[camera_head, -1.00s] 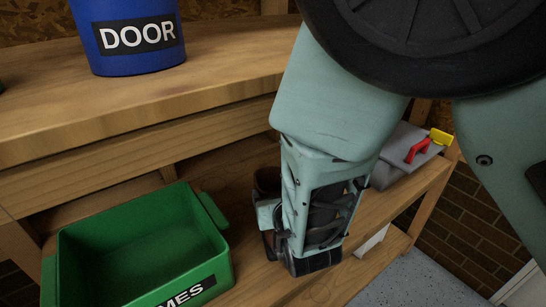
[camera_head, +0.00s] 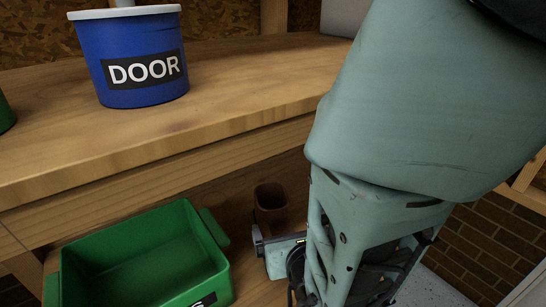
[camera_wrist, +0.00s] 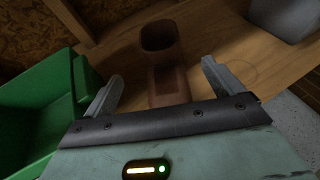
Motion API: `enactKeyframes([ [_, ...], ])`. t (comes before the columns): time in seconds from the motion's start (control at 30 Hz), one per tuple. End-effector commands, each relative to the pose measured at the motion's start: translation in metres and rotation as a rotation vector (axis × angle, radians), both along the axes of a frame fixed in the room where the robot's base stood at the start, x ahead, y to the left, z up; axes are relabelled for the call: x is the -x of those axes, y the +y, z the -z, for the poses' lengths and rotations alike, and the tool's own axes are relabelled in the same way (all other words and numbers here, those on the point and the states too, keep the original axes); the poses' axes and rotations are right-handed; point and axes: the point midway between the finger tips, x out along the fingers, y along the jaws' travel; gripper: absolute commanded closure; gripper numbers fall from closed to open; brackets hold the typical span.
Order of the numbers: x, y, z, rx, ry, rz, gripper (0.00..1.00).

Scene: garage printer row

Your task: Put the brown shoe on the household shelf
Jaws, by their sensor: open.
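The brown shoe (camera_head: 271,207) stands on the lower wooden shelf, to the right of the green bin, partly hidden behind my gripper in the head view. In the wrist view the shoe (camera_wrist: 165,70) lies between and ahead of my two fingers, with its round opening at the far end. My gripper (camera_wrist: 160,85) is open, one finger on each side of the shoe's near part. I cannot tell whether the fingers touch it. In the head view my gripper (camera_head: 277,248) is mostly hidden by my arm.
A green bin (camera_head: 205,255) with a partly visible label stands left of the shoe and also shows in the wrist view (camera_wrist: 82,80). A blue bucket labelled DOOR (camera_head: 143,62) stands on the upper wooden surface (camera_head: 235,85). A grey object (camera_wrist: 284,18) lies on the lower shelf at far right.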

Motion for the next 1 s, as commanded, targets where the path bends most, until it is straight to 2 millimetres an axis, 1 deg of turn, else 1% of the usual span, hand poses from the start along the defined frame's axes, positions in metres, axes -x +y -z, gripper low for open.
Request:
enactKeyframes([
  [0.03,0.002,0.000,-0.007,0.005,0.000,0.000,0.07],
  [0.4,0.019,-0.004,-0.013,0.003,0.000,0.002,0.07],
  [0.57,0.023,-0.005,-0.012,0.001,0.000,0.002,0.07],
  [0.67,0.021,-0.011,-0.015,-0.009,-0.001,0.039,0.07],
  [0.77,0.012,-0.033,-0.027,-0.043,0.003,0.175,0.07],
  [0.87,0.005,-0.072,-0.044,-0.103,0.022,0.412,0.07],
  [0.9,0.006,-0.090,-0.051,-0.137,0.037,0.524,0.07],
  [0.97,0.011,-0.116,-0.059,-0.192,0.065,0.697,0.07],
  [1.0,0.017,-0.132,-0.064,-0.231,0.087,0.810,0.07],
])
